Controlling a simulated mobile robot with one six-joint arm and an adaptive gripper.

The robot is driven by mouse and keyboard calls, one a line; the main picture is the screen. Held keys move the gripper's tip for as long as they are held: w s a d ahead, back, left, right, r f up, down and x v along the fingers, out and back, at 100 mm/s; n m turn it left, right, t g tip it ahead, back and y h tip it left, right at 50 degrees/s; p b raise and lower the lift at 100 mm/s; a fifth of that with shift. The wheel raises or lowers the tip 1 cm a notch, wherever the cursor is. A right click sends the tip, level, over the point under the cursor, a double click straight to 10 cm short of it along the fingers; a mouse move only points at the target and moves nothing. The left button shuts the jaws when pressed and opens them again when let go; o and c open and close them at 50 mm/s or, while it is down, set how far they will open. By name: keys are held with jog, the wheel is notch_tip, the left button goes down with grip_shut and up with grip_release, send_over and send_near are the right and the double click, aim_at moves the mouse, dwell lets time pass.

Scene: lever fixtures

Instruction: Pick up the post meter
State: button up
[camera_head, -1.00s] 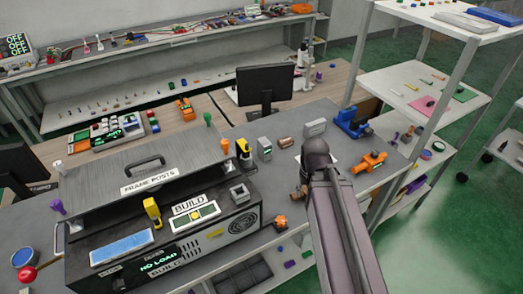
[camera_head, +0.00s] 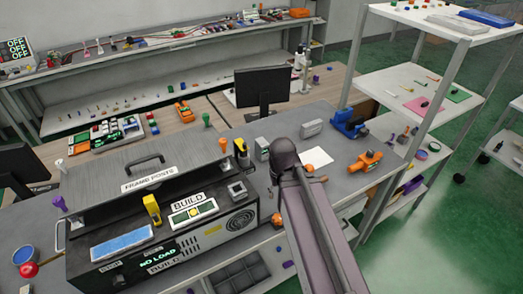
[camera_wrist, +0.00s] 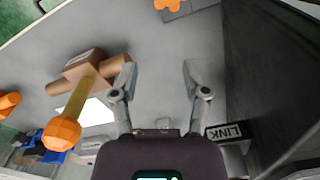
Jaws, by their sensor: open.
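No label reading post meter shows, and I cannot tell which object it is. My gripper (camera_wrist: 158,85) is open and empty in the wrist view, its fingers spread above bare grey benchtop. A brown block with a cylinder (camera_wrist: 85,68) lies left of the fingers, with a yellow rod ending in an orange knob (camera_wrist: 61,134) rising from it. A dark block marked LINK (camera_wrist: 225,131) is to the right of the fingers. In the head view my arm hides the gripper and the bench below it. A grey upright box (camera_head: 262,148) stands just left of my arm there.
A console marked FRAME POSTS and BUILD (camera_head: 165,235) fills the bench's left side, its display reading NO LOAD. Blue (camera_head: 348,124) and orange (camera_head: 367,161) fixtures stand at right. White paper (camera_head: 317,157) lies beside my arm. A monitor (camera_head: 262,87) stands behind.

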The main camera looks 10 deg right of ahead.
jog(key=o, duration=0.3)
jog(key=shift+w, duration=0.15)
jog(key=shift+o, duration=0.3)
jog(key=shift+w+r, duration=0.1)
jog(key=shift+w, duration=0.25)
jog(key=n+p, duration=0.4)
jog(key=p, duration=0.3)
send_near(262, 142)
jog(key=shift+w, duration=0.15)
jog(key=shift+f, duration=0.25)
notch_tip(262, 142, down, 8)
jog(key=b, duration=0.8)
jog(key=shift+f, duration=0.2)
jog(key=shift+f+b, duration=2.6)
jog(key=shift+b, duration=0.15)
